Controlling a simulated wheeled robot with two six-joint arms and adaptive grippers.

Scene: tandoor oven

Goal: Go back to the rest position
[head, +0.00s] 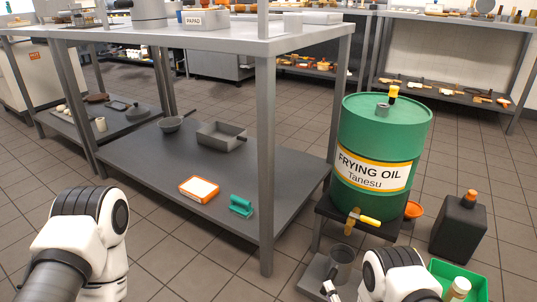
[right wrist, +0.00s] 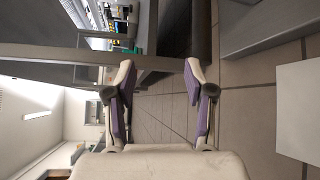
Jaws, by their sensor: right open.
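My right arm comes in at the bottom right of the head view. Only a small part of its right gripper (head: 331,291) shows there, at the bottom edge close to a grey metal cup. In the right wrist view the right gripper (right wrist: 159,70) is open, its two purple-lined fingers wide apart. Nothing is between them; floor tiles and a dark metal edge show behind. My left arm shows at the bottom left of the head view, but its gripper is outside the picture.
A metal table (head: 231,43) with a lower shelf (head: 160,168) stands ahead. A green frying oil drum (head: 383,138) sits on a dark stand at the right, the grey cup (head: 342,258) below its tap. A black canister (head: 458,228) and a green crate (head: 442,268) stand right of it.

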